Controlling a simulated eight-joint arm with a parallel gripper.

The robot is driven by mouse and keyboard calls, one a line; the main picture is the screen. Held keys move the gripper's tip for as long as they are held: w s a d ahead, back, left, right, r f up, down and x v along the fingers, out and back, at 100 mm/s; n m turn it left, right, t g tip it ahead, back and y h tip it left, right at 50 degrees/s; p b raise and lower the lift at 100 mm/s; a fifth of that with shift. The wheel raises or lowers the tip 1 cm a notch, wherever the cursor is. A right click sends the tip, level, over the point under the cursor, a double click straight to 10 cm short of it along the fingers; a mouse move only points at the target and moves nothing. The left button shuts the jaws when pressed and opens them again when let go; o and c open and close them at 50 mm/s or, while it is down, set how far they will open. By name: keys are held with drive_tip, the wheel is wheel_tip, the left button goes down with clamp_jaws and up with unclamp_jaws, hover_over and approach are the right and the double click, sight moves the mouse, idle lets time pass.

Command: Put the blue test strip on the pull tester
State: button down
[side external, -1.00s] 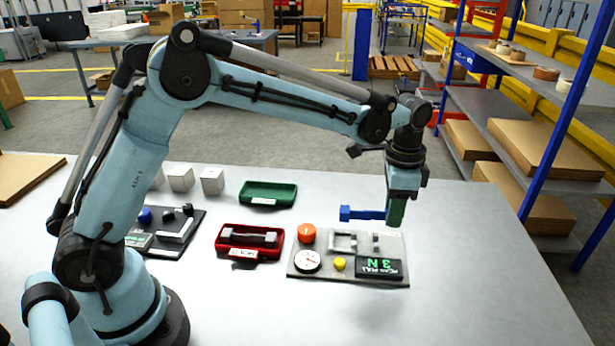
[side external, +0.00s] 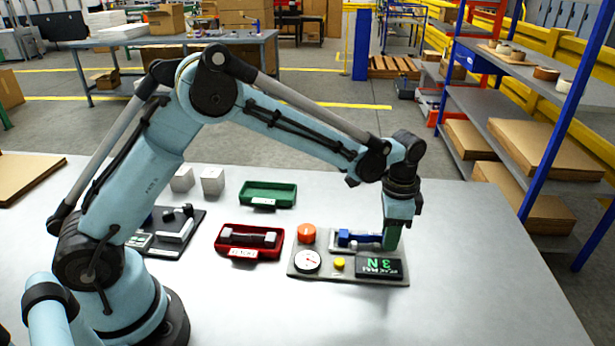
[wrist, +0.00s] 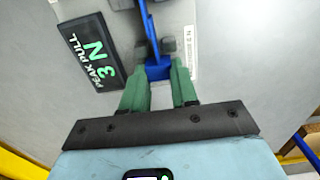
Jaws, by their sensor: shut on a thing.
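The blue test strip (side external: 358,238) is held low over the pull tester (side external: 310,270), lying along its back side between the grey fixture parts. In the wrist view the blue strip (wrist: 158,72) runs up from between the green fingers. My gripper (side external: 391,240) is shut on the strip's right end. In the wrist view my gripper (wrist: 160,78) has a fingertip on each side of the blue end block. The tester's display (side external: 379,267) reads 3 N. I cannot tell whether the strip rests in the fixture or hangs just above it.
The tester carries an orange knob (side external: 307,233), a round dial (side external: 307,261) and a yellow button (side external: 339,263). A red tray (side external: 226,253) with a grey piece stands left of it, a green tray (side external: 268,188) behind. The table's right side is clear.

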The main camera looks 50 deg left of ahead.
drive_tip(key=c, duration=0.8)
unclamp_jaws()
drive_tip(key=shift+r, duration=5)
drive_tip(key=s+a+r+n+t, duration=0.45)
drive_tip(key=s+a+r, duration=0.2)
drive_tip(key=s, duration=0.35)
drive_tip(key=s+a+f+n+t, duration=0.1)
drive_tip(key=s, duration=0.1)
drive_tip(key=s+a+f+n, duration=0.1)
drive_tip(key=s+n, duration=0.1)
drive_tip(key=s, duration=0.1)
drive_tip(key=s+a+f+n+t, duration=0.1)
drive_tip(key=s+a+f, duration=0.1)
drive_tip(key=s, duration=0.1)
drive_tip(key=shift+s+f+n+t, duration=0.1)
drive_tip(key=shift+s+n+t, duration=0.15)
drive_tip(key=shift+t, duration=0.1)
